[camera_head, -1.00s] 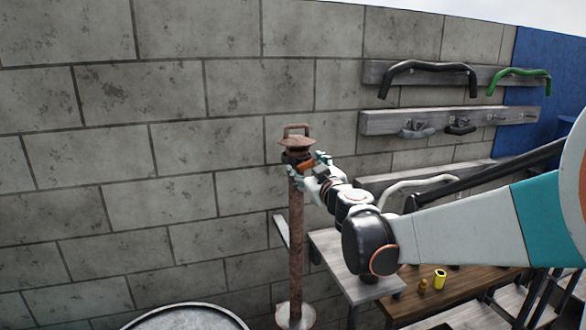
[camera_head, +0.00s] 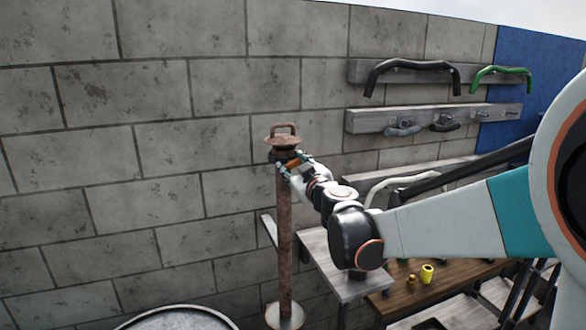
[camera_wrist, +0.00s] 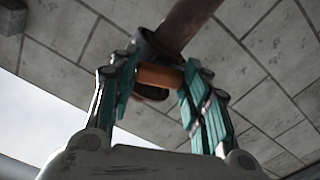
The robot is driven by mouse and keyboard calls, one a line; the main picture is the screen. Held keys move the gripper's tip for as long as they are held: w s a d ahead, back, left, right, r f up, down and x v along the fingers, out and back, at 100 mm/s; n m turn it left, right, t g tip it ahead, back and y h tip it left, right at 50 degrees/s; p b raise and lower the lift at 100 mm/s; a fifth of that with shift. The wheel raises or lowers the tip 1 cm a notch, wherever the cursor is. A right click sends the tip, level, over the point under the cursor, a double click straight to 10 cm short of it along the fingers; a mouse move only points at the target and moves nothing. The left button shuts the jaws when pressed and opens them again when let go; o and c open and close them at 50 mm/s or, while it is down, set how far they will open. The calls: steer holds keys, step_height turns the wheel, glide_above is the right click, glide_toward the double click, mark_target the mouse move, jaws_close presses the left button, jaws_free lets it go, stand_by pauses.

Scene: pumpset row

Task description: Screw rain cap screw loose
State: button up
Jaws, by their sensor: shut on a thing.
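The rusty rain cap (camera_head: 282,142), with a handle on top, sits on an upright rusty pipe (camera_head: 284,240) in the head view. Below the cap is a dark collar with an orange-brown screw (camera_head: 294,162). In the wrist view the screw (camera_wrist: 160,77) is a short orange cylinder beside the dark collar (camera_wrist: 150,48) around the pipe. My gripper (camera_wrist: 158,80) has its teal fingers on both sides of the screw and is shut on it. In the head view my gripper (camera_head: 298,166) meets the collar from the right and partly hides the screw.
A grey block wall (camera_head: 150,150) stands close behind the pipe. A bench (camera_head: 440,290) with a yellow cup (camera_head: 427,273) lies below my arm. A drum (camera_head: 175,318) stands at lower left.

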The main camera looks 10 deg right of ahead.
steer(key=n+b, duration=0.1)
steer(key=n, duration=0.5)
steer(key=shift+b, duration=0.3)
steer(key=n+b, duration=0.1)
steer(key=n, duration=0.6)
stand_by(0.5)
steer(key=o, duration=1.1)
steer(key=shift+c, duration=0.2)
steer(key=shift+s, duration=0.15)
